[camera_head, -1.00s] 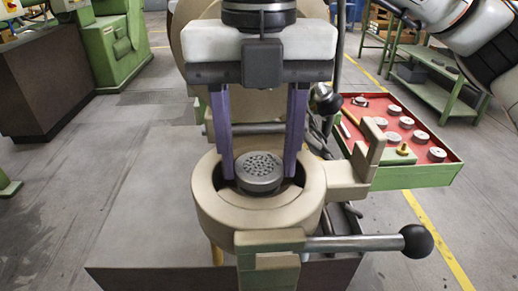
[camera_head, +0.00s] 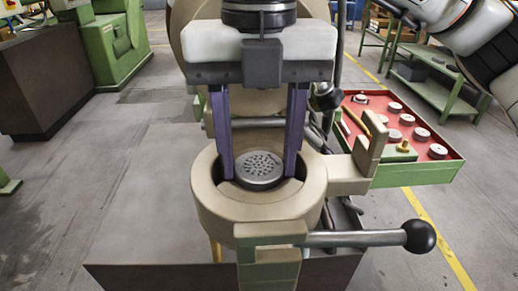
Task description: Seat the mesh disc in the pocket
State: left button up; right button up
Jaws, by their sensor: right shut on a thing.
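The mesh disc (camera_head: 259,167) is a dark grey round piece with many small holes in its top. It lies level within the opening of the tan ring-shaped housing (camera_head: 221,207), which has the pocket. My right gripper (camera_head: 259,176) reaches down from the top middle, its two purple fingers on either side of the disc. It is shut on the disc, with the fingertips inside the ring. The ring's front rim hides the disc's lower part, so I cannot tell whether it touches the pocket floor. My left gripper is out of view.
A lever with a black ball knob (camera_head: 418,236) sticks out right in front of the ring. A tan upright bracket (camera_head: 366,147) stands at the ring's right. Behind it, a red-lined tray (camera_head: 437,171) holds several round discs and a yellow-handled tool.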

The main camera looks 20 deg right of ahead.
dwell(0.3)
jog(key=o, duration=1.2)
